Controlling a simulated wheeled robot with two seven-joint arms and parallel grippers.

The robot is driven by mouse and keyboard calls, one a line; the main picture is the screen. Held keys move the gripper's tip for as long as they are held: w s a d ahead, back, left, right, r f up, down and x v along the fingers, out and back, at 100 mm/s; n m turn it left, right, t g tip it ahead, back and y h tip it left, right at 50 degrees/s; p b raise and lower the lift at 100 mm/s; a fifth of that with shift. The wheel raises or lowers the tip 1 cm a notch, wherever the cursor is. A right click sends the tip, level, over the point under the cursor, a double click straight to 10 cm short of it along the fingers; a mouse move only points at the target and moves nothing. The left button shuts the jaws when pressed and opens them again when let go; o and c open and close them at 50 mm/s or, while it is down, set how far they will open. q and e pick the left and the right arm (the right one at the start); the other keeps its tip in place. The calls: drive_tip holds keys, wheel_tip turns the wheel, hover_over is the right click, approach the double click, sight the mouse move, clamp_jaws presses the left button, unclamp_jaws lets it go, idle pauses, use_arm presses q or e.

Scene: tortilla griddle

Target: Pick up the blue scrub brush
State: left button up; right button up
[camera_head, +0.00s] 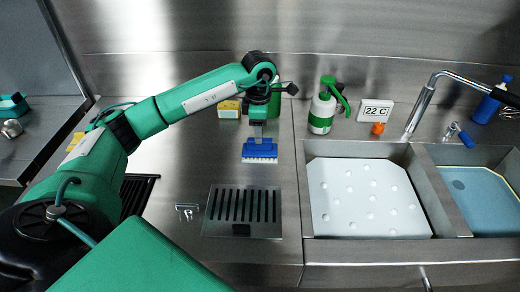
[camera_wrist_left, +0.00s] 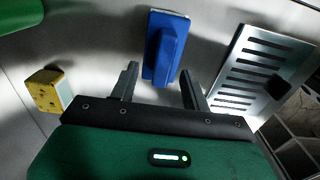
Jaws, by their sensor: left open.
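The blue scrub brush (camera_head: 260,149) lies on the steel counter left of the sinks, its white bristles showing along its near edge. In the left wrist view the brush (camera_wrist_left: 163,50) shows its blue back and raised handle, just beyond the fingertips. My left gripper (camera_head: 258,136) is over the brush's far side in the head view. In the left wrist view my left gripper (camera_wrist_left: 159,72) is open, with the near end of the brush lined up with the gap between its fingers. Whether the fingers touch the brush cannot be told. My right gripper is not in view.
A slotted steel drain plate (camera_head: 243,212) lies nearer on the counter. A yellow sponge (camera_wrist_left: 48,90) and a green-and-white spray bottle (camera_head: 322,112) stand near the back wall. A sink with a white perforated board (camera_head: 365,198) and a tap (camera_head: 421,108) are to the right.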

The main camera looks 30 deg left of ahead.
sight(260, 148)
use_arm(q)
drive_tip(key=f, duration=0.1)
drive_tip(key=f+p, duration=0.1)
drive_tip(key=f, duration=0.1)
drive_tip(key=shift+s+d+f, duration=0.15)
drive_tip(key=shift+d+f, duration=0.15)
drive_tip(key=shift+f, duration=0.55)
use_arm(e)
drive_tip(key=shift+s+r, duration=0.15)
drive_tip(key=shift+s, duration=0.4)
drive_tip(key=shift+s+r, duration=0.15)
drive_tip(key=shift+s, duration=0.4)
use_arm(q)
drive_tip(key=shift+c, duration=1.1)
clamp_jaws()
